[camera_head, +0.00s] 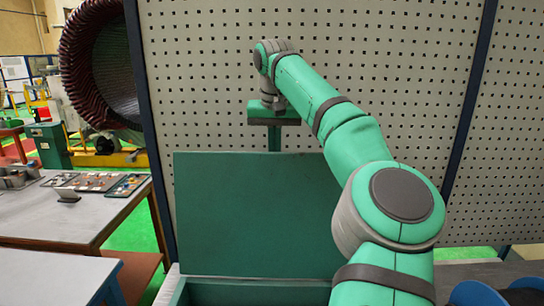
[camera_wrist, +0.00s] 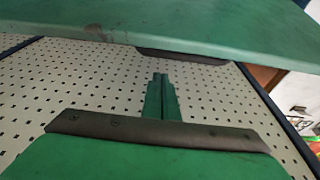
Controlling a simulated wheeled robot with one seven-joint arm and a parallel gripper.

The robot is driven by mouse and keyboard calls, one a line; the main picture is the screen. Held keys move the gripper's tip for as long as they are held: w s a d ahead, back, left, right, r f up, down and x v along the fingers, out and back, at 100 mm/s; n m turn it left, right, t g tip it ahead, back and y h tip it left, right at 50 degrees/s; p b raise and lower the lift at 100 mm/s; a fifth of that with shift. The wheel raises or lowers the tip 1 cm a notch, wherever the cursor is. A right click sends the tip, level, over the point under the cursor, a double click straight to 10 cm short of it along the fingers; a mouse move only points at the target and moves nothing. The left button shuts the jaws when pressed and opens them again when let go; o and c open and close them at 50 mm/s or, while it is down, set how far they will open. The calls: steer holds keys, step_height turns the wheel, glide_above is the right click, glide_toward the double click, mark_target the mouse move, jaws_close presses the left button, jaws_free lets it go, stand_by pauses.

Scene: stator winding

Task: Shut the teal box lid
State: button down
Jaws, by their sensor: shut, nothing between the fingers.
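The teal box (camera_head: 258,293) stands low in front of the pegboard, only its upper part in view. Its lid (camera_head: 255,215) is open and stands about upright along the back of the box. My gripper (camera_head: 274,143) is above the lid's top edge, its shut, empty fingers pointing down. The lower finger ends meet or pass behind that edge; whether they touch it I cannot tell. In the wrist view the closed fingers (camera_wrist: 160,82) point toward a broad green surface across the top, which looks like the lid.
A perforated panel (camera_head: 400,60) stands close behind the box and my arm. At left is a grey table (camera_head: 70,215) with trays of small parts (camera_head: 125,184). A large wound stator (camera_head: 103,60) is behind it. Blue rounded parts (camera_head: 480,292) lie at lower right.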

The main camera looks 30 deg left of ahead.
steer(key=shift+s+d, duration=0.2)
steer(key=shift+s, duration=0.45)
steer(key=shift+s+d, duration=0.15)
steer(key=shift+s, duration=0.45)
steer(key=shift+w, duration=0.1)
